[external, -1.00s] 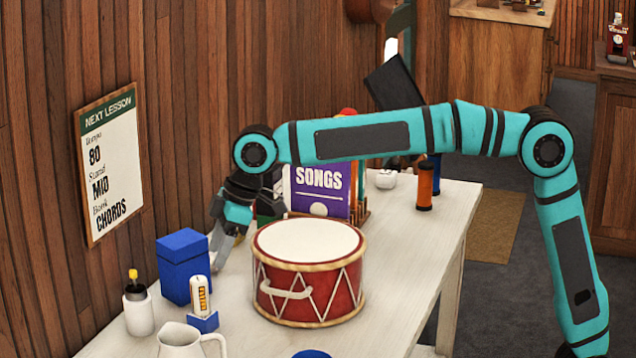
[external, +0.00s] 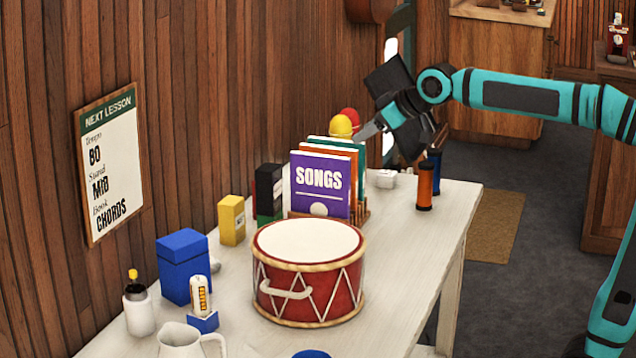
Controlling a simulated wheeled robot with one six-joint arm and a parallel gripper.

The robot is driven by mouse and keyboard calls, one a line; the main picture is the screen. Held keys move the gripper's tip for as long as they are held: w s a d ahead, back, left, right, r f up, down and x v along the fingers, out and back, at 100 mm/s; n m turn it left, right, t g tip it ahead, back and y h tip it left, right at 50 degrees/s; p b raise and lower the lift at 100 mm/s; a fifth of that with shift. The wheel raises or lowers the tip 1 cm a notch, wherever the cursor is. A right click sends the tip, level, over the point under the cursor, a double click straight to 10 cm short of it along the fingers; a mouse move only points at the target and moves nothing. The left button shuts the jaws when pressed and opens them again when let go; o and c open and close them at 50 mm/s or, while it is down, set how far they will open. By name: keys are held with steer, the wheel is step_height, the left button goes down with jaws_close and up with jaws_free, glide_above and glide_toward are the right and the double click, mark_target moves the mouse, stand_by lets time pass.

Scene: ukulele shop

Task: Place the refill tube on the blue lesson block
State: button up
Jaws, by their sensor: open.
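A small white cylinder with orange-yellow markings (external: 200,295), which may be the refill tube, stands on a small blue block (external: 203,322) near the table's front left. A larger blue box (external: 183,266) stands just behind it. I cannot tell for sure which blue piece is the lesson block. An orange tube with black ends (external: 425,186) stands upright at the back right, with a blue tube (external: 436,165) behind it. My gripper (external: 376,140) is open and raised at the back, right of the songbook rack and far from the blue pieces. Nothing shows between its fingers.
A red drum (external: 308,275) fills the table's middle. Songbooks (external: 320,182) stand in a rack behind it. A yellow box (external: 231,220), a white bottle (external: 138,310) and a white jug (external: 190,342) stand at the left. The table's right strip (external: 405,265) is clear.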

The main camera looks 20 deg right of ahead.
steer(key=s+d+r+m+t+h, duration=0.1)
steer(key=s+d+m+t, duration=0.15)
steer(key=d, duration=0.85)
steer(key=s+d+r+m+t+h, duration=0.1)
steer(key=s+d+m+t, duration=0.2)
steer(key=d, duration=0.9)
steer(key=s+d+f+m+t+h, duration=0.2)
steer(key=s+d+m+t+h, duration=0.1)
steer(key=s+d, duration=0.8)
steer(key=shift+s+d+f+t+h, duration=0.2)
steer(key=shift+s+d+t+h, duration=0.2)
steer(key=shift+h, duration=0.3)
